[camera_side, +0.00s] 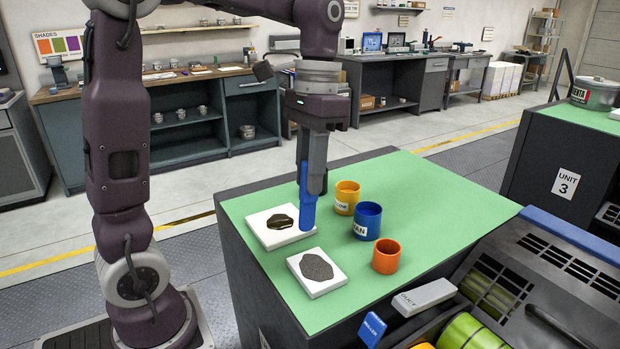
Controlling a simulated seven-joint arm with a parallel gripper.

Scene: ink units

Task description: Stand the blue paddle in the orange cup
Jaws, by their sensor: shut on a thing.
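My gripper (313,183) points down over the green bench top and is shut on the blue paddle (307,213). The paddle hangs upright below the fingers, its lower end beside the white tile with a dark glossy patch. I cannot tell whether its lower end touches the bench. The orange cup (386,256) stands upright to the right and nearer the camera, apart from the paddle. Its mouth is open at the top; its inside is mostly hidden.
A blue cup (367,221) and a yellow cup (346,198) stand between the paddle and the bench's right side. White tiles with a glossy patch (259,235) and a grey patch (305,281) lie at left. The green top (445,190) is clear at right.

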